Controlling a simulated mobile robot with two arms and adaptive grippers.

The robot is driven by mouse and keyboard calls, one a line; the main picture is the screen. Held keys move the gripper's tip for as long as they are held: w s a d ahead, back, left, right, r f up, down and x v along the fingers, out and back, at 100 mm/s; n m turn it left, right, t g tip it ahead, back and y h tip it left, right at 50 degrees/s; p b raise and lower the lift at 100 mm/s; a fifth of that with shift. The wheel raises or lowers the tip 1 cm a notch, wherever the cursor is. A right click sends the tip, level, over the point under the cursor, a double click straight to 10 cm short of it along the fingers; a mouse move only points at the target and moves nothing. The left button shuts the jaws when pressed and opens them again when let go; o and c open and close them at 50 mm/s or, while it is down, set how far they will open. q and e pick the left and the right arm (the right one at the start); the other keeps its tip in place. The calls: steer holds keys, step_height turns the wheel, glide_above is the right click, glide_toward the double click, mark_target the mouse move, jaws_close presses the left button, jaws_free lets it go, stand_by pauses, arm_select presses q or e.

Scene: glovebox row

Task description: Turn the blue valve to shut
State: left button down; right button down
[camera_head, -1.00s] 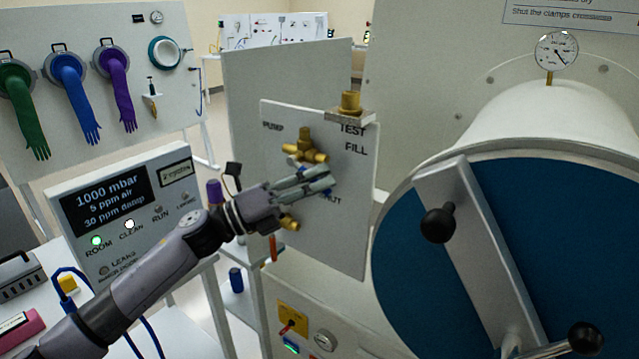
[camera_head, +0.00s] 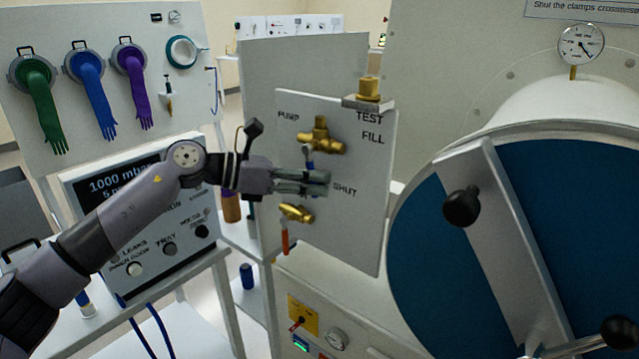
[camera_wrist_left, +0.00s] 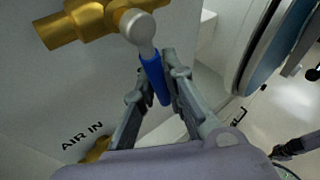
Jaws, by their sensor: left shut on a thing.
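The blue valve handle (camera_wrist_left: 156,80) hangs from a brass valve body (camera_wrist_left: 80,22) in the left wrist view, its blue grip between the fingers of my left gripper (camera_wrist_left: 160,90). The fingers hide most of the handle there.
A second brass valve with a red handle (camera_head: 285,241) hangs just below my left gripper. A large blue round door (camera_head: 440,270) with a grey bar and black knobs stands to the right. A control box (camera_head: 165,255) stands behind my left arm.

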arm_select(q)
steer(key=shift+w+a+f+m+y, duration=0.1)
steer(key=shift+w+a+m+y, duration=0.2)
steer(key=shift+a+m+y, duration=0.4)
steer(key=shift+d, duration=0.2)
steer(key=c, duration=1.6)
jaws_free()
steer(key=shift+c, duration=0.2)
steer(key=v, duration=1.2)
